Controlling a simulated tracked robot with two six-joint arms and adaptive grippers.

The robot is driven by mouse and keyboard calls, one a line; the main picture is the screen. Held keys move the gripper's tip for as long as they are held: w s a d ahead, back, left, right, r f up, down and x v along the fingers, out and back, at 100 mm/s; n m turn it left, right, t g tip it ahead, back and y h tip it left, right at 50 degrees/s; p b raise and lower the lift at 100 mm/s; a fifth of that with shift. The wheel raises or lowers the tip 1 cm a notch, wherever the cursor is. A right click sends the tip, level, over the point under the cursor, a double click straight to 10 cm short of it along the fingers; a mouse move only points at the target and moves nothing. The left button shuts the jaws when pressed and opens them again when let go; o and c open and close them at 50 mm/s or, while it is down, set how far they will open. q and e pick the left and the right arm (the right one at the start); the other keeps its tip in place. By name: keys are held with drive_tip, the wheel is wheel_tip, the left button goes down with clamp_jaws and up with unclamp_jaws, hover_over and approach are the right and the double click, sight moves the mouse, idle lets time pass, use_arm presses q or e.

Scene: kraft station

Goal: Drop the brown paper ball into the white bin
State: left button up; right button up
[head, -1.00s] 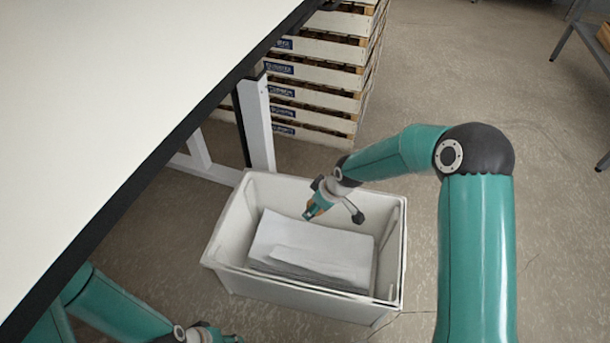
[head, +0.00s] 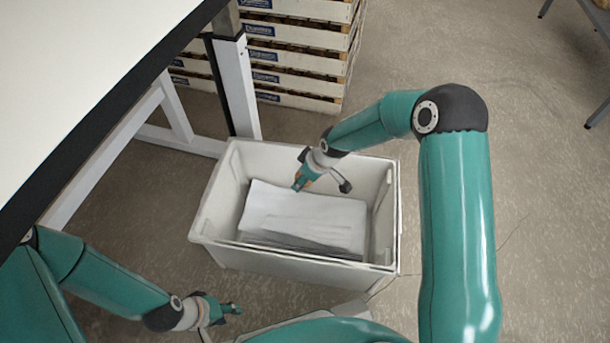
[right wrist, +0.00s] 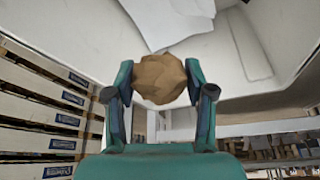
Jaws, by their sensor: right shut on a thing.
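The brown paper ball (right wrist: 160,79) is crumpled and sits between the two fingertips of my right gripper (right wrist: 160,84) in the right wrist view. In the head view my right gripper (head: 321,184) points down over the white bin (head: 220,224), at its far side; the ball is mostly hidden there. The bin is an open rectangular tub on the floor with white sheets (head: 305,216) inside. My left gripper (head: 222,318) is low at the lower left, outside the bin, with its fingers apart and nothing seen between them.
A white table with a dark edge (head: 110,140) fills the upper left, its pale leg (head: 238,90) close behind the bin. Stacked pallet crates (head: 300,78) stand at the back. The floor right of the bin is clear, apart from a stand (head: 597,115) at the far right.

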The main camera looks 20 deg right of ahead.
drive_tip(key=o, duration=0.8)
drive_tip(key=shift+o, duration=0.2)
drive_tip(key=v, duration=1.2)
drive_tip(key=shift+s, duration=0.1)
